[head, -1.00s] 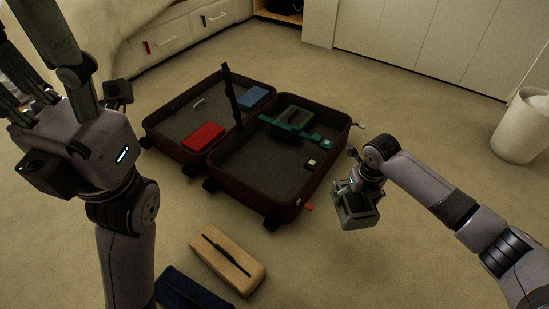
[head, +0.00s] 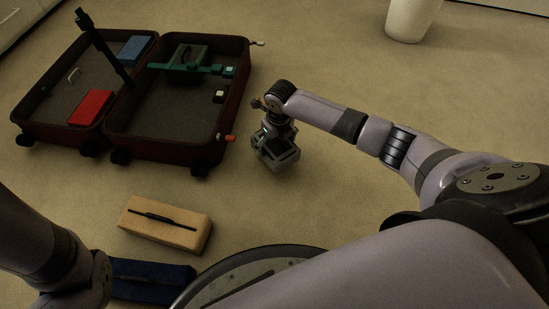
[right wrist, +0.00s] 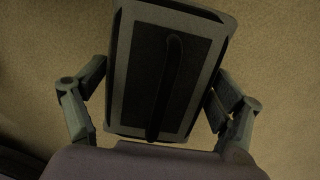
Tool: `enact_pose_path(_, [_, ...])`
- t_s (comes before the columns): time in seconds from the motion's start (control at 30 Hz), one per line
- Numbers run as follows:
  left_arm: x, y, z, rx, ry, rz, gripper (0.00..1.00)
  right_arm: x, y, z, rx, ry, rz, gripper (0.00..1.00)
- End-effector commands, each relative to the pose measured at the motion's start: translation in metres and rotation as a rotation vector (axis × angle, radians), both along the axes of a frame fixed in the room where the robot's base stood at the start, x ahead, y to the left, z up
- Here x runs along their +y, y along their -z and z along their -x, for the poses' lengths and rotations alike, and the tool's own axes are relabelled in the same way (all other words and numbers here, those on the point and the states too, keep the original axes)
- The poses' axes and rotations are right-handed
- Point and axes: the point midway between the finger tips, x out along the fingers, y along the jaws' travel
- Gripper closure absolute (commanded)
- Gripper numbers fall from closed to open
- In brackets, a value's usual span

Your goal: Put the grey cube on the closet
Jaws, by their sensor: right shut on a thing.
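The grey cube (head: 281,158) shows as a boxy block with a grey rim and a dark face with a black strap. My right gripper (head: 274,143) is shut on it, right of the suitcase, and seems to hold it just above the carpet; the exact gap is hard to tell. In the right wrist view the cube (right wrist: 165,75) fills the middle, with the fingers on its left and right sides. The closet front is out of the head view now, apart from perhaps its dark base edge at the top right. My left gripper is not in view.
An open suitcase (head: 183,148) holds a red block (head: 91,108), a blue block (head: 133,49) and a green item (head: 188,60). A tan case (head: 165,222) and a dark blue case (head: 150,283) lie nearer. A white bin (head: 411,20) stands behind. The carpet between is clear.

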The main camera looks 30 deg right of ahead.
Motion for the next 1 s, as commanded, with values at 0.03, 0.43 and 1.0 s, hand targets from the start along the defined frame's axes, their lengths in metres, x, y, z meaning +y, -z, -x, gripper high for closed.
enact_pose_path(0.03, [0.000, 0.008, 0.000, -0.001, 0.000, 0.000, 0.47, 0.001, 0.008, -0.001, -0.003, 0.001, -0.002, 0.54])
enact_pose_path(0.43, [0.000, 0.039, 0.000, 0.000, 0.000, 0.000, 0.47, 0.000, 0.051, -0.001, -0.003, 0.002, -0.002, 0.54])
enact_pose_path(1.0, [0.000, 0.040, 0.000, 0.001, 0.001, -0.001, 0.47, 0.000, 0.056, -0.001, -0.002, 0.000, -0.001, 0.04])
